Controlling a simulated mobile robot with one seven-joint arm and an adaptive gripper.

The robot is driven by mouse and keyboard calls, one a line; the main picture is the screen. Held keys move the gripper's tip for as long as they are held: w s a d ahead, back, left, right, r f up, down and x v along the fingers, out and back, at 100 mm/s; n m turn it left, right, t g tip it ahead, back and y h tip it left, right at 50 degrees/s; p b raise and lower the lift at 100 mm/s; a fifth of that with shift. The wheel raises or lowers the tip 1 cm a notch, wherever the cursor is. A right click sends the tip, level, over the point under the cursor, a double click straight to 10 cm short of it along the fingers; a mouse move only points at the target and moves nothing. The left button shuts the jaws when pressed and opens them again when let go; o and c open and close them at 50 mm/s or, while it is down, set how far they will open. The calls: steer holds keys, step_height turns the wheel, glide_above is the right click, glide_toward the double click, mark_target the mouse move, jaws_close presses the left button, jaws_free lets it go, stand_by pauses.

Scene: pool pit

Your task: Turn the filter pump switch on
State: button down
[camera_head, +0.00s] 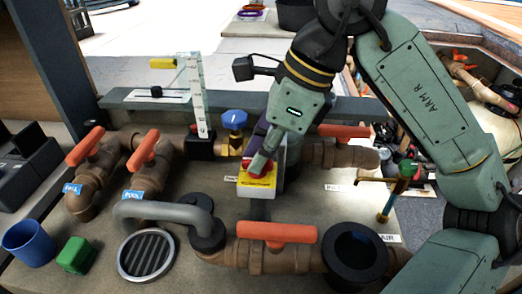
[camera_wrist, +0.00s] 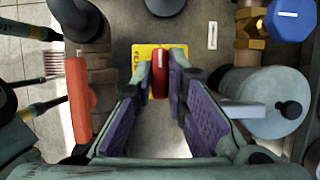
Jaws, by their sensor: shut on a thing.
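The filter pump switch is a pale box with a yellow plate (camera_head: 257,186) and a red lever (camera_head: 257,166), near the middle of the bench in the head view. In the wrist view the red lever (camera_wrist: 160,75) stands between my finger pads, in front of the yellow plate (camera_wrist: 139,52). My gripper (camera_head: 264,160) reaches down to the switch from above and is shut on the red lever. It also shows in the wrist view (camera_wrist: 160,82), with purple pads on both sides of the lever. My fingers hide part of the lever and plate.
Brown pipes carry orange handles (camera_head: 277,232), with another orange handle (camera_head: 344,131) behind at right. A blue valve knob (camera_head: 234,119) stands close left of my gripper. A grey hose (camera_head: 160,210), round drain grate (camera_head: 146,255), blue cup (camera_head: 28,243) and green block (camera_head: 76,255) lie at front left.

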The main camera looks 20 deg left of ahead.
steer(key=shift+f+m+b, duration=0.1)
steer(key=shift+m+b, duration=0.2)
steer(key=shift+b, duration=0.1)
steer(key=shift+m+t+b, duration=0.4)
steer(key=shift+m+b, duration=0.15)
steer(key=shift+m, duration=0.05)
steer(key=m+t+b, duration=0.1)
steer(key=m+b, duration=0.1)
steer(key=shift+s+f+m, duration=0.1)
steer(key=shift+m, duration=0.2)
steer(key=m+t+b, duration=0.1)
steer(key=m, duration=0.1)
steer(key=m+b, duration=0.1)
steer(key=m, duration=0.2)
steer(key=shift+s+t+h+b, duration=0.15)
steer(key=shift+t+h+b, duration=0.15)
steer(key=shift+t+b, duration=0.1)
steer(key=m, duration=0.3)
steer(key=m+t+h, duration=0.1)
steer(key=shift+s+a+r+m, duration=0.1)
steer(key=shift+a+r+m, duration=0.05)
steer(key=shift+r+m, duration=0.2)
steer(key=shift+f+m+t+h+p, duration=0.1)
steer(key=shift+m+t+h+p, duration=0.5)
steer(key=shift+m, duration=1.25)
